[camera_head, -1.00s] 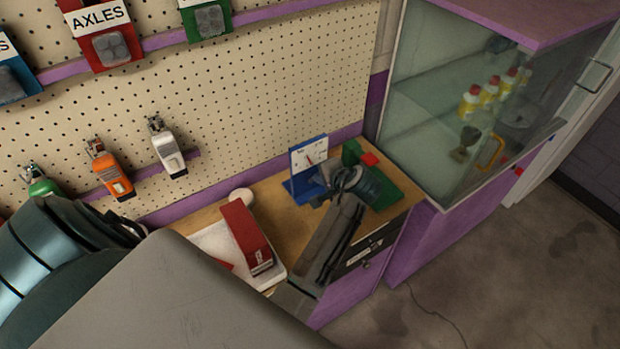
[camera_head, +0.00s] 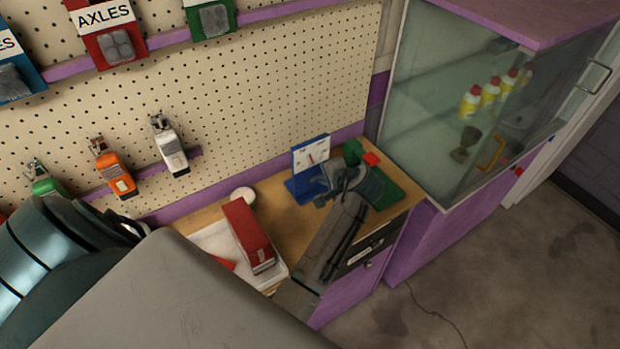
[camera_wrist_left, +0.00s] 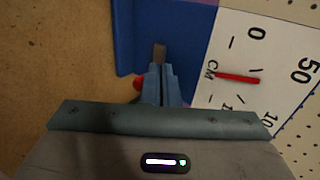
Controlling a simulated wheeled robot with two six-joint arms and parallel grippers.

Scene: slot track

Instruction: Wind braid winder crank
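The braid winder looks to be the blue stand (camera_head: 300,188) with a white dial panel (camera_head: 309,156) on the bench. In the left wrist view the white dial (camera_wrist_left: 285,50) has a red pointer and a CM scale, beside the blue base (camera_wrist_left: 135,35). A small grey piece (camera_wrist_left: 160,50) shows just beyond my fingertips, and a red knob-like bit (camera_wrist_left: 138,84) shows beside the left finger; which belongs to the crank is unclear. My left gripper (camera_wrist_left: 160,75) has its fingers together, right at the winder. In the head view my left gripper (camera_head: 333,186) partly covers the winder. My right gripper is not in view.
A green stand (camera_head: 400,192) with a red block (camera_head: 371,159) is right of the winder. A white tray (camera_head: 210,240) with a red stapler-like object (camera_head: 247,235) lies left of my forearm. A glass cabinet (camera_head: 440,110) stands right; a pegboard (camera_head: 270,90) is behind.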

